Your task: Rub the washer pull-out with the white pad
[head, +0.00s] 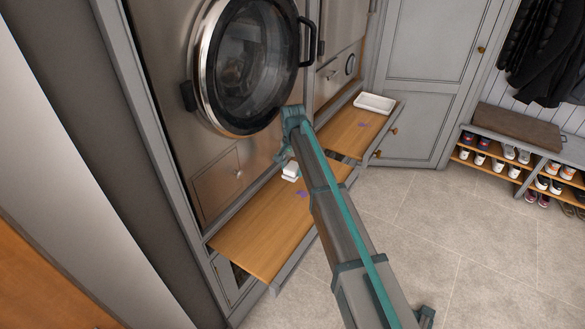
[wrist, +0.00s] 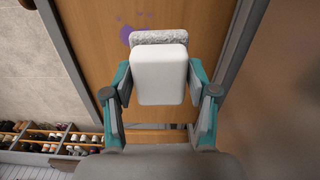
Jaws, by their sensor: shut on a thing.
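The washer pull-out (head: 258,228) is a wooden board, drawn out below the round-doored washer. A purple mark (head: 301,193) lies on it, right of the white pad (head: 290,170). In the wrist view the mark (wrist: 127,34) shows at the upper left edge of the pad (wrist: 159,78), partly hidden behind it. My gripper (wrist: 159,88) is shut on the pad, one finger on each side. The pad has a grey, rough-looking layer (wrist: 158,37) on its far side. The pad is over or on the board; I cannot tell whether it touches.
A second wooden pull-out (head: 338,134) is out farther back, with another purple mark (head: 362,124) and a white tray (head: 375,103). A shoe bench (head: 515,125) stands at right. The tiled floor between is clear.

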